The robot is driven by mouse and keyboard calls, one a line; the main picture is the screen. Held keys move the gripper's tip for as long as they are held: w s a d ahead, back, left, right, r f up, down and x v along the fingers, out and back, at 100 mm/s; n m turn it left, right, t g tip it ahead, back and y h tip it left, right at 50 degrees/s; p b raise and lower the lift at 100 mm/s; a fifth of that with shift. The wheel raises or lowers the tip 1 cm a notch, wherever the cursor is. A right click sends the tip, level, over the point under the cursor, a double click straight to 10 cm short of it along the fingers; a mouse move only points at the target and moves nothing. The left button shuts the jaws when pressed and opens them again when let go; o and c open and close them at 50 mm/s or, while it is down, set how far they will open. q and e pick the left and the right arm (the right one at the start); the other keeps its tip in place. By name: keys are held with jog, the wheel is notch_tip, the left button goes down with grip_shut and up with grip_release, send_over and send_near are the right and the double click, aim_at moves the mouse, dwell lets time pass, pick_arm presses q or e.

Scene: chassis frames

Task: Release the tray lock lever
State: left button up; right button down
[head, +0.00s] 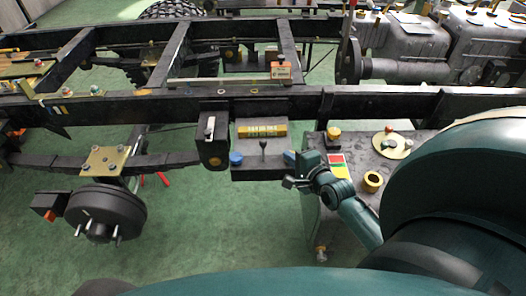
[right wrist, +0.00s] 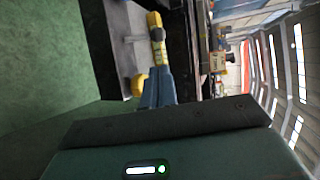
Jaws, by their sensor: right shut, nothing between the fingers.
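A grey box-like tray (head: 259,159) with a yellow labelled bar (head: 262,130) sits against the dark chassis rail. A small black-knobbed lever (head: 263,146) stands at its front. My right gripper (head: 288,157) is shut and empty, a little right of the lever in the head view. Its blue-grey fingers also show in the right wrist view (right wrist: 155,88). I cannot tell whether they touch the knob. My left gripper is not in view.
A dark bracket (head: 212,138) stands beside the tray. To the right is a grey tank (head: 388,146) with a yellow ring (head: 373,181). The chassis rail (head: 160,106) runs behind.

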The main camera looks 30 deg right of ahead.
aim_at(263, 151)
jog(key=shift+w+d+f+m, duration=0.1)
jog(key=shift+w+d+m, duration=0.2)
jog(key=shift+m, duration=0.1)
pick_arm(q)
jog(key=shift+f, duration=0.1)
pick_arm(e)
jog(key=b+x, duration=0.2)
jog(key=x, duration=0.7)
jog(key=shift+w+f, duration=0.15)
jog(key=shift+w, duration=0.3)
pick_arm(q)
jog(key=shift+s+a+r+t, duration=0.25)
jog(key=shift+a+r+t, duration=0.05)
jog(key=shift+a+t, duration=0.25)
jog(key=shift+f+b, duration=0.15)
jog(key=shift+b, duration=0.2)
pick_arm(e)
jog(key=shift+s+t, duration=0.15)
jog(key=shift+t, duration=0.15)
jog(key=shift+a, duration=0.1)
